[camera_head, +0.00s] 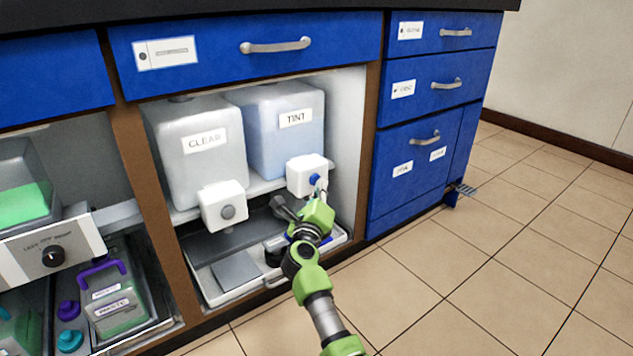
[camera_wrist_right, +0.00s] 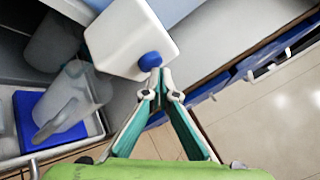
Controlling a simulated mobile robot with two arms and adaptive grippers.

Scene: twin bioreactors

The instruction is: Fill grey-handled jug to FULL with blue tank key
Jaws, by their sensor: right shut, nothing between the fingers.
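The TINT tank (camera_head: 290,130) holds pale blue liquid, and its white tap block (camera_head: 305,174) carries a blue key (camera_head: 315,180). The key also shows in the wrist view (camera_wrist_right: 150,62). My right gripper (camera_wrist_right: 160,72) is shut and empty, its fingertips at the key's side, touching or very close. A translucent jug with a grey handle (camera_wrist_right: 72,95) stands on a blue pad (camera_wrist_right: 30,110) below and left of the tap block in the wrist view. Its fill level cannot be read. In the head view my gripper and arm mostly hide it. My left gripper is out of view.
The CLEAR tank (camera_head: 190,150) with a grey-keyed tap block (camera_head: 223,206) stands to the left. A pale tray (camera_head: 215,292) lies below. Blue drawers (camera_head: 430,95) flank the bay; the tiled floor at right is clear.

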